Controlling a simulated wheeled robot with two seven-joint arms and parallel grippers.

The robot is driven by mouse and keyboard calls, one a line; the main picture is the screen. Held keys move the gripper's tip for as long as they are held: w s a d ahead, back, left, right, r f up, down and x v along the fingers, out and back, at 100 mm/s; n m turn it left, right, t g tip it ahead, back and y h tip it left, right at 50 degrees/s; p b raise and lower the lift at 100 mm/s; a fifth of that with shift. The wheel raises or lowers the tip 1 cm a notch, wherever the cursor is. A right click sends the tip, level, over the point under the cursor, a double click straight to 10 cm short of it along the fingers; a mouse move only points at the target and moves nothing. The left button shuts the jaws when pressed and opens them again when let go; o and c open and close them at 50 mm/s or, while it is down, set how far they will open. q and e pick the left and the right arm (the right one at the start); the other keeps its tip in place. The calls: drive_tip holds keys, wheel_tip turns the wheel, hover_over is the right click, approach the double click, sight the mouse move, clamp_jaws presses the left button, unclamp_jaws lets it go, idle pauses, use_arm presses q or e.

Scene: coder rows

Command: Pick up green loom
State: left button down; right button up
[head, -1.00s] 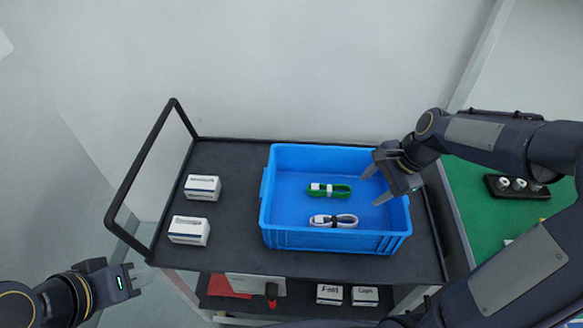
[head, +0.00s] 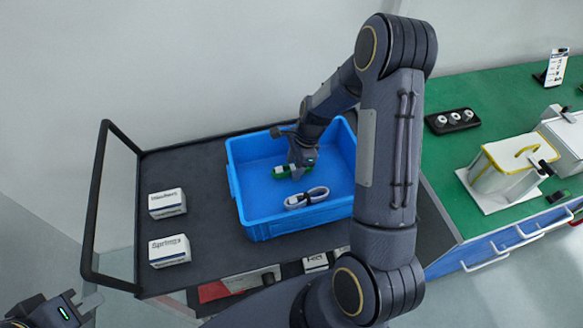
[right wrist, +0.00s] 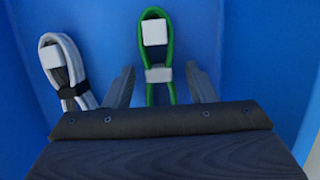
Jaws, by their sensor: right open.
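The green loom (right wrist: 170,54) is a looped cable with white connector parts, lying in the blue bin (head: 240,200); in the head view the green loom (head: 280,173) is mostly hidden by my right gripper. My right gripper (right wrist: 160,85) is open, its fingers on either side of the loom's lower end, pointing down into the bin. In the head view the right gripper (head: 295,170) is over the loom. I cannot tell whether the fingers touch it. My left gripper (head: 90,308) is at the lower left edge, away from the bin, partly out of frame.
A white loom (head: 306,198) with a black band lies beside the green one. Two white boxes (head: 167,203) (head: 170,251) stand on the dark cart top (head: 205,160), left of the bin. A green workbench (head: 470,90) with a black tray (head: 452,121) is at the right.

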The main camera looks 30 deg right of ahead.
drive_tip(key=shift+f, duration=0.2)
drive_tip(key=c, duration=1.1)
drive_tip(key=shift+r, duration=0.1)
